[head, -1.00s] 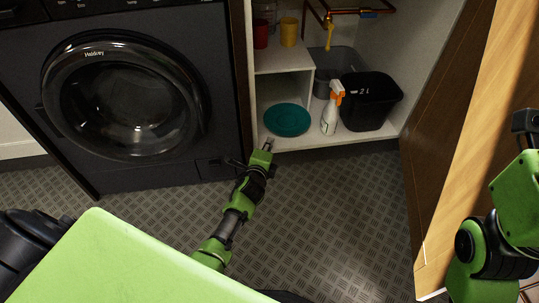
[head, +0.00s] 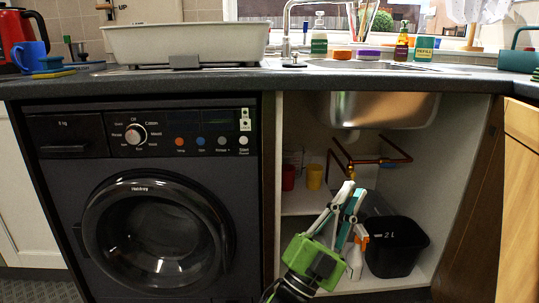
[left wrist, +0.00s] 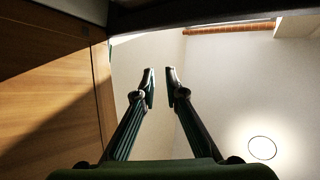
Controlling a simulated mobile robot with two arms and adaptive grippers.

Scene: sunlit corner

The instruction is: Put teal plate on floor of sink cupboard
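The open sink cupboard (head: 437,205) stands right of the washing machine. My left gripper (head: 352,190) is in front of its opening, fingers pointing up. The left wrist view shows the two fingertips (left wrist: 161,74) apart with nothing between them. The teal plate is not visible now; my left gripper and arm cover much of the lower left of the cupboard. One second ago the plate lay on the cupboard floor (head: 386,284), left of the spray bottle (head: 357,255). My right gripper is not in view.
A black bin (head: 396,247) stands at the cupboard's right. Red (head: 288,177) and yellow (head: 314,176) cups sit on its shelf. Copper pipes (head: 385,160) and the sink bowl (head: 375,108) hang above. The wooden door (head: 517,200) is at the right.

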